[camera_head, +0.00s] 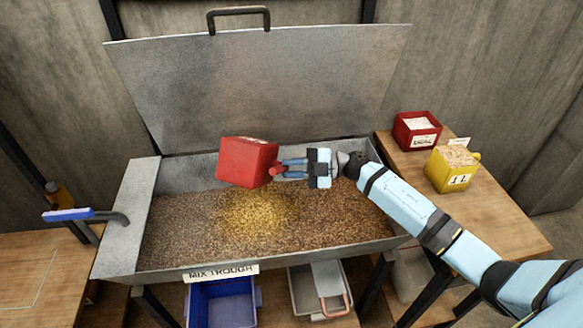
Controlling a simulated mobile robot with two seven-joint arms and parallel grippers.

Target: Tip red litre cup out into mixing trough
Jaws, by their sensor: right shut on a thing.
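The red litre cup (245,163) is tilted over the mixing trough (122,238), in the upper middle of its opening. My right gripper (284,169) is shut on the cup's handle at the cup's right side. The cup's inside is turned away, so I cannot see whether anything is in it. Brown grain fills the trough, and a yellow patch of grain (252,212) lies on top of it below the cup. My left gripper is not in view.
The trough's lid (260,90) stands open behind. A red box (417,131) and a yellow cup (453,168) stand on the right table (500,220). A blue-handled tool (70,214) is at the left. A blue bin (222,303) and a grey scoop-like container (318,290) sit below.

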